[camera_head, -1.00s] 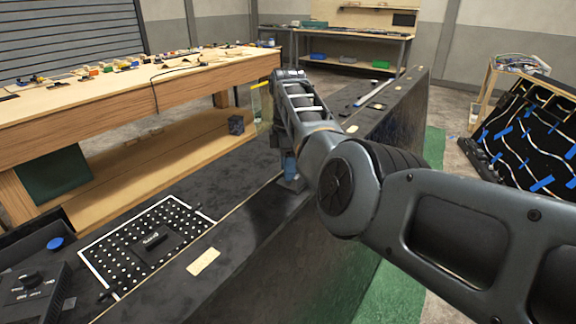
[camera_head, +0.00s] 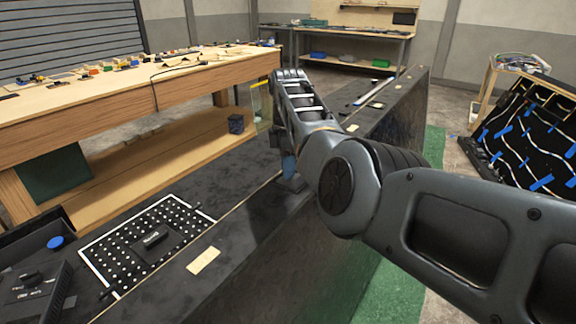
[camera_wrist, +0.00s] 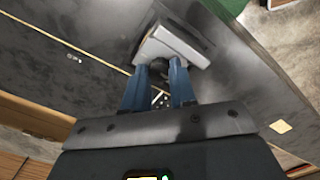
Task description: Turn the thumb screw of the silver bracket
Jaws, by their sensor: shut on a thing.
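The silver bracket (camera_wrist: 176,44) is a pale block at the top of the wrist view, tilted in the picture. In the head view the bracket (camera_head: 293,184) shows small and partly hidden below my fingers, on the dark bench. My gripper (camera_wrist: 158,68) has two blue fingers reaching to the bracket's near side. Between the fingertips is a small dark shape, which is the thumb screw (camera_wrist: 158,63), mostly hidden by the fingers. My gripper (camera_head: 289,168) is shut on it. How far the screw is turned cannot be seen.
A black perforated panel with a white border (camera_head: 112,252) lies on the bench at the lower left. A small pale plate (camera_head: 203,261) lies near the bench edge. A wooden workbench (camera_head: 120,90) with small parts stands at the left. Bench around the bracket is mostly clear.

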